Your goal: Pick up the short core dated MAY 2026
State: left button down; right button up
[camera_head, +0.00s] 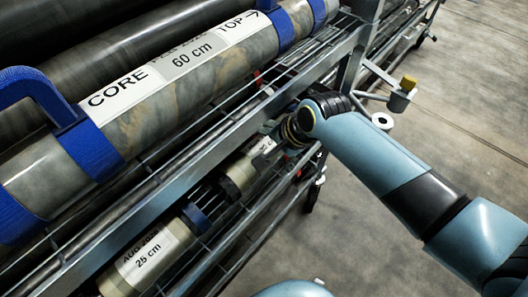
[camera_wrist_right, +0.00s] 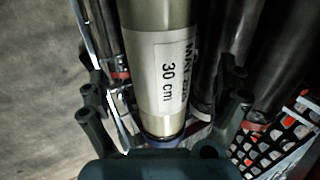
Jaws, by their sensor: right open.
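A short core (camera_wrist_right: 160,25) shows in the right wrist view with a white label reading 30 cm and a partly legible date that looks like MAY 20.., its last digits unclear. In the head view a short core (camera_head: 237,176) lies on the lower shelf, its label partly hidden by my right gripper. My right gripper (camera_head: 275,132) is open over the far part of that core. In the wrist view its fingers (camera_wrist_right: 162,97) stand on either side of the core, with gaps visible. My left gripper is not in view.
Another short core (camera_head: 148,256), labelled AUG and 25 cm, lies nearer on the lower shelf. A long 60 cm core (camera_head: 190,85) with blue bands and a blue handle lies on the upper shelf. The metal rack rail (camera_head: 185,180) runs close beside my gripper. Open floor lies right.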

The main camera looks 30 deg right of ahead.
jog(key=b+x, duration=0.2)
jog(key=x, duration=0.2)
jog(key=shift+w+f, duration=0.1)
jog(key=shift+f, duration=0.15)
jog(key=shift+c, duration=0.5)
jog(key=c, duration=1.4)
jog(key=shift+w+r, duration=0.15)
jog(key=shift+r, duration=0.05)
jog(key=shift+c, duration=0.4)
jog(key=shift+r, duration=0.1)
